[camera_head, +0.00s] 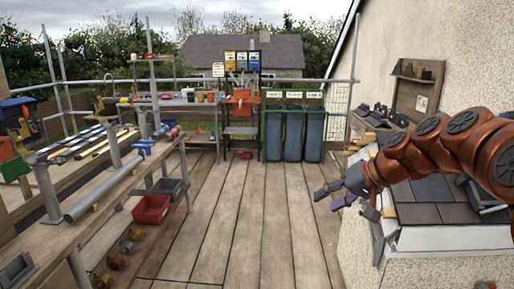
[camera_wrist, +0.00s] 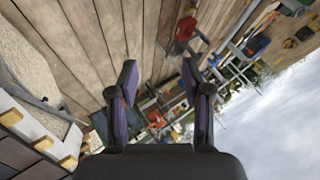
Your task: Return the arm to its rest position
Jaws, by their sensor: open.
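My gripper (camera_head: 332,194) is at the end of my orange arm, which reaches in from the right side of the head view. It hangs in the air in front of the small tiled roof (camera_head: 432,200), over the deck side. In the wrist view my gripper (camera_wrist: 159,75) shows two dark purple fingers, spread apart with nothing between them. Part of the tiled roof is hidden behind my arm.
A long workbench (camera_head: 105,185) with tools and a gutter pipe runs along the left. A red crate (camera_head: 151,209) sits on its lower shelf. Blue-grey bins (camera_head: 293,137) stand at the back. The plank deck (camera_head: 240,215) in the middle is clear. A rendered wall (camera_head: 470,55) rises at right.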

